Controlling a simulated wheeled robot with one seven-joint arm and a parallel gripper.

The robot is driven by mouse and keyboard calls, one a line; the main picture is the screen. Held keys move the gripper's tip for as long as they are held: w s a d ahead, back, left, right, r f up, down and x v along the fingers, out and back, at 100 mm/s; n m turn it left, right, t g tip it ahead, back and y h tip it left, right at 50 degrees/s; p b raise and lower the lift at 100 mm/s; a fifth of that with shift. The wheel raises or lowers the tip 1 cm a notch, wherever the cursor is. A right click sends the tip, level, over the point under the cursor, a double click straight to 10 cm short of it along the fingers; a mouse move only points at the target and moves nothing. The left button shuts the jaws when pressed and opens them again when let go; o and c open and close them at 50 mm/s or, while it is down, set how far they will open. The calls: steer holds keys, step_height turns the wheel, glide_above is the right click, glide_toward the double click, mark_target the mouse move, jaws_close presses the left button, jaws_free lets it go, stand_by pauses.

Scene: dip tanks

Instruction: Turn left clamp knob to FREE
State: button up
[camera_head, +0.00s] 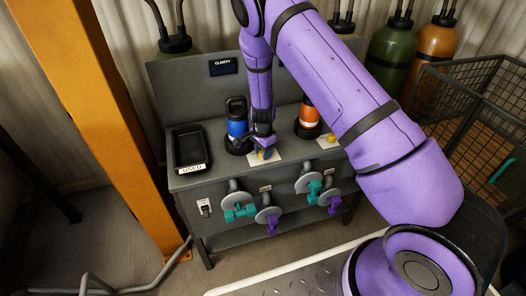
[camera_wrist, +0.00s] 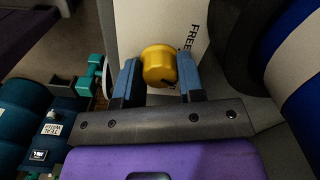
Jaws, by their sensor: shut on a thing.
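The left clamp knob, a yellow round knob (camera_wrist: 158,64), sits between my two blue fingers in the wrist view. My gripper (camera_wrist: 159,76) is shut on it. A small dark mark shows on the knob's near lower right side. The white label plate (camera_wrist: 145,22) behind it reads FREE, printed sideways to the right of the knob; more lettering below is partly hidden by a finger. In the head view my gripper (camera_head: 264,144) points down at the bench beside the blue bottle (camera_head: 237,121), with the knob largely hidden.
A second yellow knob (camera_head: 331,138) is by the orange bottle (camera_head: 308,118) on the right. A black tray labelled USED (camera_head: 190,149) lies on the bench's left. Teal (camera_head: 240,212) and purple valve handles (camera_head: 270,222) stick out of the bench front. A wire cage (camera_head: 462,112) stands right.

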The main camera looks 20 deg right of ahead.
steer(key=n, duration=1.4)
stand_by(0.4)
steer(key=o, duration=0.9)
step_height(320, 180, up, 11)
steer(key=shift+f, duration=0.1)
stand_by(0.5)
